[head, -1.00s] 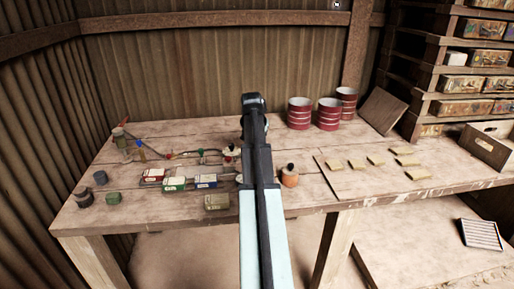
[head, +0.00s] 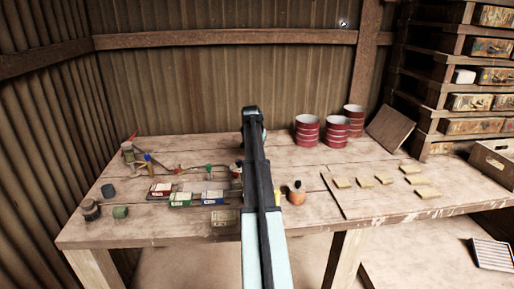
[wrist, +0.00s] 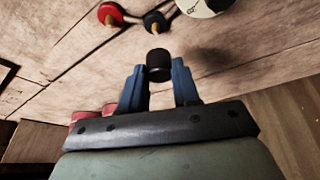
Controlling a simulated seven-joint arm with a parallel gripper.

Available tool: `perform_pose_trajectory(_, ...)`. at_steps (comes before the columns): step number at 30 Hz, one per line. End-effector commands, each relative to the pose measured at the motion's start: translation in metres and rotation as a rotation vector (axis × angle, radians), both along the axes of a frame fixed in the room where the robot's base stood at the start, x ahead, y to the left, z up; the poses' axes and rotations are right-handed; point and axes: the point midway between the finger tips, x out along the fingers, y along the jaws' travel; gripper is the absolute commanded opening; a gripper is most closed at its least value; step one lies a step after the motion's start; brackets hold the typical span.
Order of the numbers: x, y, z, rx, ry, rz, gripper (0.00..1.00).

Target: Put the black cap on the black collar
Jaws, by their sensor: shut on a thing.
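My gripper (wrist: 159,88) shows in the wrist view with its two blue fingers on either side of a small black cap (wrist: 158,60). The fingers are shut on the cap, and its round dark top faces the camera. In the head view my own arm hides the gripper and the cap. Past the cap in the wrist view, a red round piece (wrist: 110,14) and a dark round piece with a green edge (wrist: 154,21) stand on thin pipework, apart from the cap. I cannot pick out the black collar with certainty.
Red, green and blue boxes (head: 180,200) stand on the bench left of my arm. An orange pot (head: 297,194) stands just right of it. Dark pots (head: 90,210) are at the far left. Red-and-white cans (head: 307,131) stand at the back, and flat tan tiles (head: 384,179) lie to the right.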

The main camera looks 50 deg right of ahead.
Motion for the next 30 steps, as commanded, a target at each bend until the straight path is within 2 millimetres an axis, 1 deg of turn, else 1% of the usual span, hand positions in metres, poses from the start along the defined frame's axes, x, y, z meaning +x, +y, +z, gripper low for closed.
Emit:
perform_pose_trajectory(9, -0.001, 0.0, -0.028, 0.001, 0.0, 0.0, 0.03)
perform_pose_trajectory(15, 0.0, 0.0, -0.042, 0.0, 0.0, 0.0, 0.03)
perform_pose_trajectory(19, 0.0, 0.0, -0.045, 0.0, 0.0, 0.0, 0.03)
perform_pose_trajectory(30, 0.0, 0.0, -0.046, 0.0, 0.0, 0.0, 0.03)
